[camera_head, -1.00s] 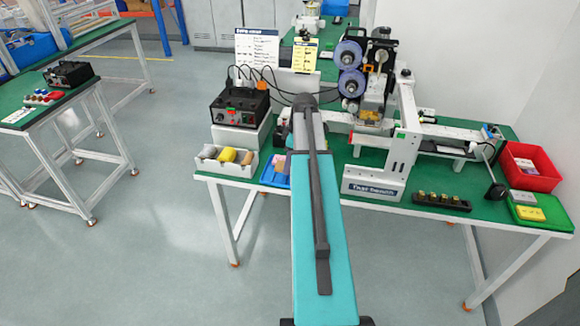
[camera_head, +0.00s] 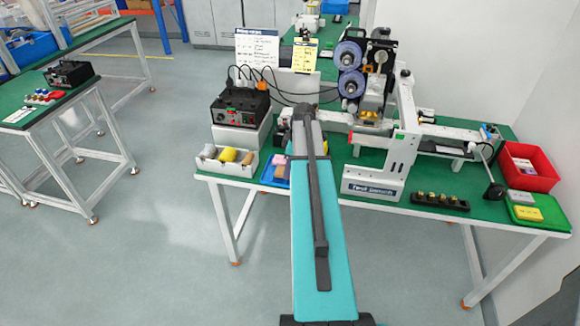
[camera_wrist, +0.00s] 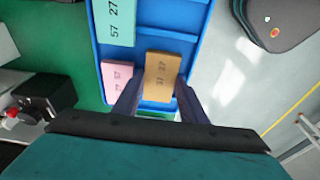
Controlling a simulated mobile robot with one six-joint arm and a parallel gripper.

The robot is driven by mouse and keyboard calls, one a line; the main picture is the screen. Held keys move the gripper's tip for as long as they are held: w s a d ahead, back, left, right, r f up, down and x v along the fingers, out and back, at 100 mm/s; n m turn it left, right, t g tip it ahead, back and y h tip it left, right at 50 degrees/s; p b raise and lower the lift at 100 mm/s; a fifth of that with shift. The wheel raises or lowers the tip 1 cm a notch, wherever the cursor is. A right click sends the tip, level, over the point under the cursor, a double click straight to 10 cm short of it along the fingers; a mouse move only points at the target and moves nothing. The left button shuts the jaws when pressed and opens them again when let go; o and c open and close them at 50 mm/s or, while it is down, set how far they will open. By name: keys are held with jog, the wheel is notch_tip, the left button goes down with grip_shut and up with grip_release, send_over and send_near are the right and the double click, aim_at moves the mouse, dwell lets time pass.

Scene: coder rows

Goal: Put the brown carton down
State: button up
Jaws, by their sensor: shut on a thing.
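The brown carton (camera_wrist: 162,77) is between the two fingertips of my gripper (camera_wrist: 158,100) in the wrist view, with printed digits facing up. My gripper is shut on it. The carton is over or in a compartment of the blue tray (camera_wrist: 182,45); I cannot tell whether it touches the tray floor. A pink carton (camera_wrist: 116,77) is just left of it, and a teal carton (camera_wrist: 115,20) lies farther up. In the head view the blue tray (camera_head: 267,173) shows left of my arm, with the pink carton (camera_head: 281,160); my fingertips are hidden there.
The white bin (camera_head: 228,163) with several rolls stands left of the tray, and a black control box (camera_head: 240,107) behind it. A white-framed machine (camera_head: 397,160) stands to the right. A red bin (camera_head: 530,167) is at the table's right end.

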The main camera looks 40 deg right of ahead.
jog(key=shift+f, duration=0.3)
jog(key=o, duration=0.5)
jog(key=shift+r, duration=0.15)
jog(key=shift+b+v, duration=1.5)
jog(key=shift+v, duration=4.55)
